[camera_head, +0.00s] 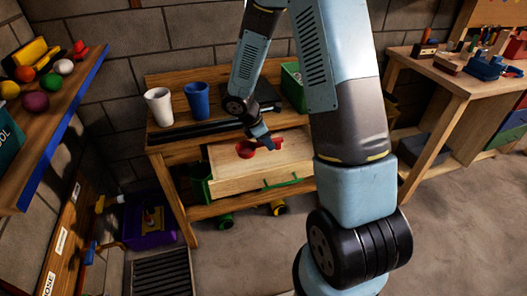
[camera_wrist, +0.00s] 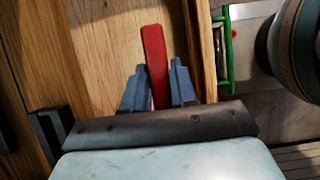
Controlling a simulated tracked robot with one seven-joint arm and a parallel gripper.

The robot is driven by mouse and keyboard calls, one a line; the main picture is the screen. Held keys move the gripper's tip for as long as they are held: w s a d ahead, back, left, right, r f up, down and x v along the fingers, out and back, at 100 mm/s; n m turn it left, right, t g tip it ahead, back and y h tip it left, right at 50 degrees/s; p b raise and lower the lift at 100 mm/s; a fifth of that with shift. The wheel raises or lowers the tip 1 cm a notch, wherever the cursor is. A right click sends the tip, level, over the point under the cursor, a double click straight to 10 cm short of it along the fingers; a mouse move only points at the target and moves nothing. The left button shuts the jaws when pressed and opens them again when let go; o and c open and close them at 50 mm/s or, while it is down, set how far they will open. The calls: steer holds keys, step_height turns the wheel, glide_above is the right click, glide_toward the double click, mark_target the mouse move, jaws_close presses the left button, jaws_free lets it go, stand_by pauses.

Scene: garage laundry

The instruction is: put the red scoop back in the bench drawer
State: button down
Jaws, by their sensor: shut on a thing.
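The red scoop (camera_head: 245,150) is at my gripper (camera_head: 266,142), over the open bench drawer (camera_head: 235,187) in the head view. In the wrist view my gripper (camera_wrist: 159,90) has its two blue-grey fingers on either side of the scoop's flat red handle (camera_wrist: 154,50), shut on it. The drawer's pale wooden floor (camera_wrist: 105,40) lies behind the handle. The drawer front with its green handle (camera_wrist: 226,50) is on the right there. I cannot tell whether the scoop touches the drawer floor. Its bowl is not clear in the wrist view.
A white cup (camera_head: 159,106) and a blue cup (camera_head: 197,101) stand on the bench top left of my arm. A green bin (camera_head: 293,88) is at the right end. A shelf with balls (camera_head: 55,95) juts in at left.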

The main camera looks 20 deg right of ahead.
steer(key=w+f, duration=0.4)
steer(key=f, duration=0.1)
steer(key=shift+a, duration=0.15)
step_height(320, 180, down, 3)
steer(key=shift+w+f, duration=0.1)
steer(key=shift+f, duration=0.05)
steer(key=c, duration=0.9)
jaws_free()
